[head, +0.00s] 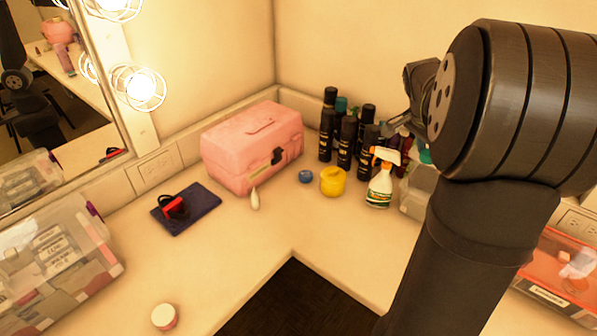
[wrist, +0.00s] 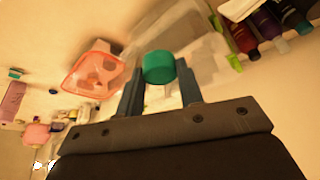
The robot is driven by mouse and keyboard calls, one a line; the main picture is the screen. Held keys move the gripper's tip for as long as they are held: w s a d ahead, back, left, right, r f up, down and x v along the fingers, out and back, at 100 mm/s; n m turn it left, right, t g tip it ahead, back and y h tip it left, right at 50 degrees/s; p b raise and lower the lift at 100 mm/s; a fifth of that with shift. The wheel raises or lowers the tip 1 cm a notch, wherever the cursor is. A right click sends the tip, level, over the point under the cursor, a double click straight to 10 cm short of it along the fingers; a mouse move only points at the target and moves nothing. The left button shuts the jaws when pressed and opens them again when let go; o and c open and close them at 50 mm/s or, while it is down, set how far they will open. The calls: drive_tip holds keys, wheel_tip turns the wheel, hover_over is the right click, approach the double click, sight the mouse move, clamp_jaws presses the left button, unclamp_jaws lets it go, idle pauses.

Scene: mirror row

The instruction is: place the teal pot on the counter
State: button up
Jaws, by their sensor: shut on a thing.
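The teal pot (wrist: 158,66) is between the two fingers of my gripper (wrist: 160,78) in the wrist view, and the fingers are shut on it. A clear container shows behind it there. In the head view my arm hides the fingers and most of what they hold; a small teal patch shows beside the arm, and I cannot tell if it is the pot. The pale counter (head: 290,225) runs around the corner. I cannot tell how high the pot is above it.
A pink case (head: 252,150), dark bottles (head: 347,140), a yellow jar (head: 333,182) and a spray bottle (head: 380,187) stand along the back. A clear box (head: 413,200) is near my arm. An orange-red clear case (head: 562,275) lies at right. Counter space is free before the yellow jar.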

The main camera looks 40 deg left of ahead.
drive_tip(key=s+a+n+y, duration=0.1)
drive_tip(key=s+a, duration=0.3)
drive_tip(key=a, duration=0.2)
drive_tip(key=s+a+n, duration=0.2)
drive_tip(key=s+a, duration=0.1)
drive_tip(key=a, duration=0.4)
drive_tip(key=n+y, duration=0.1)
drive_tip(key=n, duration=0.1)
hover_over(276, 224)
drive_tip(key=s, duration=0.2)
drive_tip(key=shift+t, duration=0.3)
wheel_tip(276, 224, down, 25)
drive_tip(key=shift+w+f, duration=0.1)
drive_tip(key=shift+w, duration=0.05)
drive_tip(key=shift+f, duration=1.95)
drive_tip(key=shift+f, duration=0.15)
drive_tip(key=o, duration=0.9)
drive_tip(key=shift+o, duration=0.2)
